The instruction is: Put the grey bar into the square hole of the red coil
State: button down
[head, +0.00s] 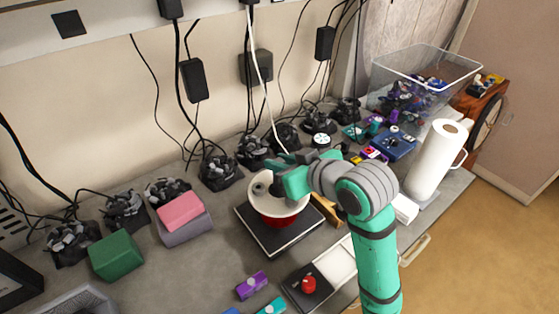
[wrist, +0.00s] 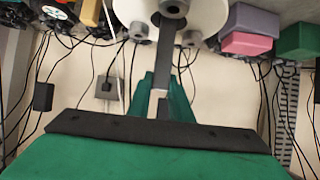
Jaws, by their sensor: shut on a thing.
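The red coil (head: 277,219) has a white top flange (head: 262,204) and stands on a dark square base (head: 262,232) on the bench. My gripper (head: 283,182) is over the flange and hides part of it. In the wrist view my green fingers (wrist: 168,88) are shut on the grey bar (wrist: 183,62), which reaches toward the white flange (wrist: 207,14) at the top of the picture. Grey round posts (wrist: 172,8) stand on the flange. The square hole is not clearly seen, and I cannot tell whether the bar's end is in it.
Pink and purple-grey blocks (head: 183,215) and a green block (head: 116,256) lie left of the coil. A black box with a red knob (head: 309,284) and a purple block (head: 252,286) are in front. A paper roll (head: 437,160) stands at right; cables hang behind.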

jog(key=shift+f, duration=0.6)
jog(key=c, duration=1.5)
grip_release()
jog(key=shift+c, duration=0.2)
jog(key=shift+r, duration=3.95)
